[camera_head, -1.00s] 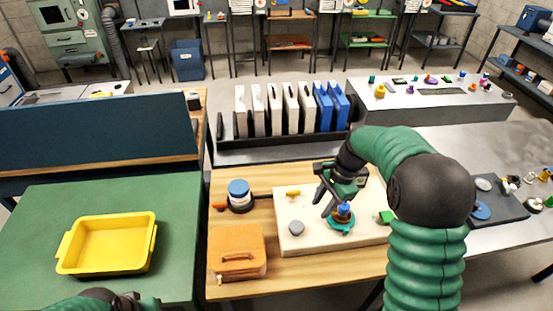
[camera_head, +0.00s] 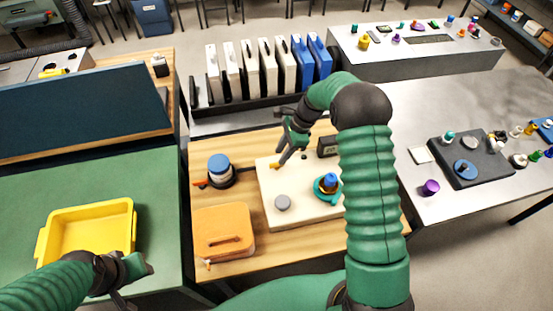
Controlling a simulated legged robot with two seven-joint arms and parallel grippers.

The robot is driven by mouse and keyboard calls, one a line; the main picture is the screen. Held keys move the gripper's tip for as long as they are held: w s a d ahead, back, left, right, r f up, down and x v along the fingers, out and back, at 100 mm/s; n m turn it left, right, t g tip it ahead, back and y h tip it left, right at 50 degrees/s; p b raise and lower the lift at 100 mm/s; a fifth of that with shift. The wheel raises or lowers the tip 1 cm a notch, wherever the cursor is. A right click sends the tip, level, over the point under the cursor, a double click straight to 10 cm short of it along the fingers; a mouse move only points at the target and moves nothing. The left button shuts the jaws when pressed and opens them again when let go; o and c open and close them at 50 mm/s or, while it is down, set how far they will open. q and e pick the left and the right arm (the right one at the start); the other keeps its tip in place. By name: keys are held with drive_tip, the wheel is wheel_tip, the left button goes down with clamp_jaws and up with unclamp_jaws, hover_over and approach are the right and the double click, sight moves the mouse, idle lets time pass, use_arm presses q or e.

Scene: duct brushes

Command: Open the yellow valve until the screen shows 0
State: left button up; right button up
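The yellow valve (camera_head: 274,165) is a small yellow piece at the back left of a cream board (camera_head: 305,211), mostly covered by my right gripper. My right gripper (camera_head: 281,161) points down at it from above; whether the fingers touch it or are closed on it is unclear. A small dark screen (camera_head: 328,147) stands at the back of the board, partly beside my arm. Its digits are tiny and look like 20. My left gripper (camera_head: 138,268) is over the green table, by the yellow tray, apart from the board; its fingers are not clear.
On the board are a grey knob (camera_head: 283,203) and a teal valve with a blue top (camera_head: 328,186). Left of the board stand a blue-capped round device (camera_head: 220,169) and an orange case (camera_head: 223,230). A yellow tray (camera_head: 86,227) sits on the green table (camera_head: 158,190).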

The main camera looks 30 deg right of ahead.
sight(275, 163)
drive_tip(key=x, duration=0.3)
drive_tip(key=shift+s+d+f, duration=0.1)
drive_tip(key=shift+d+f, duration=0.05)
drive_tip(key=shift+d, duration=0.15)
drive_tip(key=shift+a+f, duration=0.2)
drive_tip(key=shift+f, duration=0.1)
drive_tip(key=shift+a, duration=0.6)
drive_tip(key=c, duration=0.3)
drive_tip(key=shift+d+f, duration=0.1)
drive_tip(key=shift+d, duration=0.25)
clamp_jaws()
